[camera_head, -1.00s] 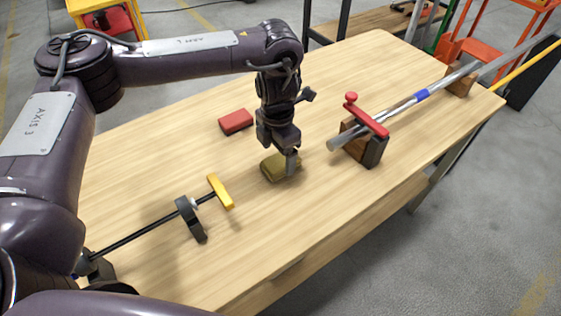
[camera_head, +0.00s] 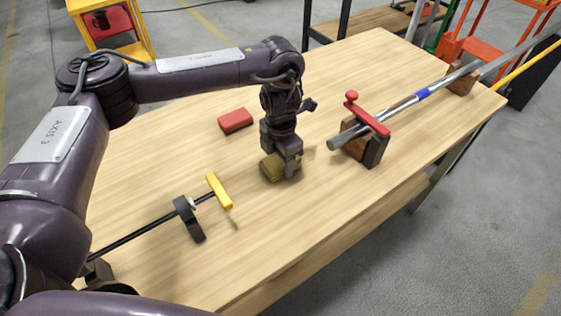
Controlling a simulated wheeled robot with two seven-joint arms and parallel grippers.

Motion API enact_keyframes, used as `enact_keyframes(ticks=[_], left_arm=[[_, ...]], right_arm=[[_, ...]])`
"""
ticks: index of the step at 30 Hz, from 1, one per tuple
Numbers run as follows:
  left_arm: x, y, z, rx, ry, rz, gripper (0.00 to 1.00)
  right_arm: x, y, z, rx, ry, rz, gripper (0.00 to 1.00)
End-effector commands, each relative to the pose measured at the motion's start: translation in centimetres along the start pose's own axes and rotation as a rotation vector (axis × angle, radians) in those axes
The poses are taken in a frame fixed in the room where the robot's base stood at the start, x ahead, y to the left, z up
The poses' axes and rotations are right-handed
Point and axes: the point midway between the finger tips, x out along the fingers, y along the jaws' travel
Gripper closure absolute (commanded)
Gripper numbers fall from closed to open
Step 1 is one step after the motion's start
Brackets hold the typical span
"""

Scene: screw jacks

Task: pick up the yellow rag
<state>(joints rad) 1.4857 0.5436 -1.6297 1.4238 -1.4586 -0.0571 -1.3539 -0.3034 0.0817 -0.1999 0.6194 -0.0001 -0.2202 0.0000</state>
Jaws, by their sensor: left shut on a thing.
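The yellow rag (camera_head: 273,170) is a small folded olive-yellow block on the wooden table, near its middle. My left gripper (camera_head: 283,170) comes down on it from above, with its fingers around it. It is shut on the rag, which appears to be at table height. The gripper hides part of the rag's upper and right side. My right gripper does not show.
A red folded cloth (camera_head: 235,121) lies behind the rag. A bar clamp with a yellow handle (camera_head: 219,190) lies at the front left. A metal pipe (camera_head: 400,105) rests on wooden blocks under a red clamp (camera_head: 367,115) at right. Bare wooden table (camera_head: 300,215) lies in front.

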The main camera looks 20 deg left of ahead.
Motion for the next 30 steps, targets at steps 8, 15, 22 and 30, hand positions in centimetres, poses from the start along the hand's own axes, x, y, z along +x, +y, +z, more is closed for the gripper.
enact_keyframes(ticks=[8, 15, 22, 30], left_arm=[[-0.6, 0.0, 0.1, 0.000, -0.001, 0.000, 0.68], [-4.6, 0.1, 0.1, 0.002, -0.005, 0.006, 0.68], [-11.7, 0.1, 0.1, 0.001, -0.006, 0.007, 0.68], [-17.8, 0.1, 0.0, 0.000, -0.003, 0.004, 0.68]], right_arm=[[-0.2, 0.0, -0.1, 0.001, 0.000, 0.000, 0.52], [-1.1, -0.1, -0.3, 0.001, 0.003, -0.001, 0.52], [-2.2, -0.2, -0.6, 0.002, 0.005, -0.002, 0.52], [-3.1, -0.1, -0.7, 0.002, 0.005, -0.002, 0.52]])
